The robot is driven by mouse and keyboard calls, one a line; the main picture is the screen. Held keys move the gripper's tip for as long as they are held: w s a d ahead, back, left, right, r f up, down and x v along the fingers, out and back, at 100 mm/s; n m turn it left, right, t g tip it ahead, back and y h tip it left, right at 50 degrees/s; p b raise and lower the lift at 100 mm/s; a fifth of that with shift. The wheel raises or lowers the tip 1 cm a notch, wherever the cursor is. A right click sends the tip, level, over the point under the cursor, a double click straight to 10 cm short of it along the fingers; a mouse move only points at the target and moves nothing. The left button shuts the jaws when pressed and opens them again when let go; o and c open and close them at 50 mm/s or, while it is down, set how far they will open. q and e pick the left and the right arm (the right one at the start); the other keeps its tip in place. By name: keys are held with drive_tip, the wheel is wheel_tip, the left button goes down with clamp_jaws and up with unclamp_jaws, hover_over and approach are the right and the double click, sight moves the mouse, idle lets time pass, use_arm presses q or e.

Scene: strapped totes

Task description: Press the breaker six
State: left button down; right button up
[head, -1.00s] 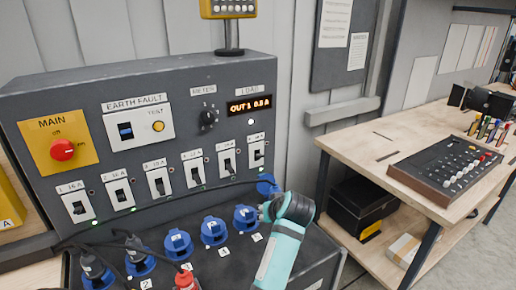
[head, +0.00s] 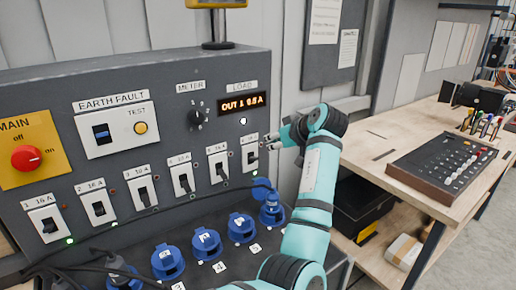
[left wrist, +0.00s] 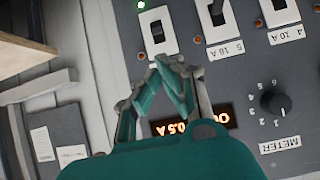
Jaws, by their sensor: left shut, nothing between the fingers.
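Breaker six (head: 250,157) is the rightmost white switch plate in the breaker row on the grey panel. It also shows upside down in the left wrist view (left wrist: 158,34), with a dark toggle and a lit green lamp above it in that picture. My left gripper (head: 270,144) is just right of breaker six, its fingers pointing toward it. In the left wrist view the fingertips (left wrist: 168,64) are together and empty, close to the breaker plate's edge. I cannot tell whether they touch it. My right gripper is out of view.
Breaker five (head: 218,165) stands close to the left of breaker six. The load display (head: 243,103) is above. Blue sockets (head: 240,228) and a blue plug (head: 271,208) with a dark cable lie below. A wooden bench (head: 400,135) stands to the right.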

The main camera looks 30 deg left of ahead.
sight(254, 159)
use_arm(q)
drive_tip(key=p+x, duration=0.3)
drive_tip(key=x, duration=0.7)
drive_tip(key=shift+f, duration=0.1)
